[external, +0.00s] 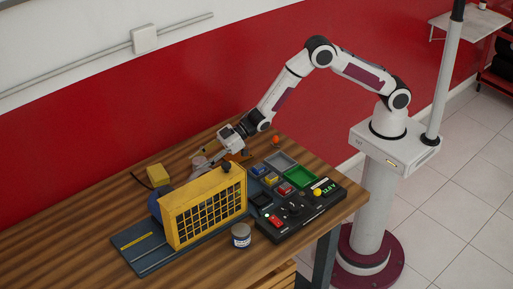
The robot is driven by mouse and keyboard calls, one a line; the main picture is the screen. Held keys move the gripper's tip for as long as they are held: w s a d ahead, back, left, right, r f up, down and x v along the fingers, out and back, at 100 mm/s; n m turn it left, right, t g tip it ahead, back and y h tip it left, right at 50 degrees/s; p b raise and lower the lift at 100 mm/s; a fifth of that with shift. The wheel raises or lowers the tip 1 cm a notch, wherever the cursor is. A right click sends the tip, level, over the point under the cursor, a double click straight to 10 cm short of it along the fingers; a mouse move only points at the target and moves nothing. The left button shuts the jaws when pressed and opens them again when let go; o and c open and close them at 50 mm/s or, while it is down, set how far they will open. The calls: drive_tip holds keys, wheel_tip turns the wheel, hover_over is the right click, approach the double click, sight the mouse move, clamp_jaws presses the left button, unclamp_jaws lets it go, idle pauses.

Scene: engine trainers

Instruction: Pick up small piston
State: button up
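My gripper (226,151) is at the end of my arm, low over the back part of the wooden table, behind the yellow panel. Its fingers are small and partly hidden, so I cannot tell whether they are open or shut. A small greyish-pink cylindrical thing (199,161) stands just left of my gripper; I cannot tell whether it is the small piston. No piston can be made out with certainty, and the area behind the yellow panel is hidden.
A yellow slotted panel (205,207) stands on a dark base (137,246). A can (241,236) stands in front of it. A black control box (300,212) and a green tray (301,177) lie to the right. A yellow block (158,175) is at the back left. The table's front left (65,265) is clear.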

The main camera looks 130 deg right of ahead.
sight(202, 159)
drive_tip(key=c, duration=0.5)
drive_tip(key=shift+r, duration=0.1)
drive_tip(key=shift+r, duration=4.95)
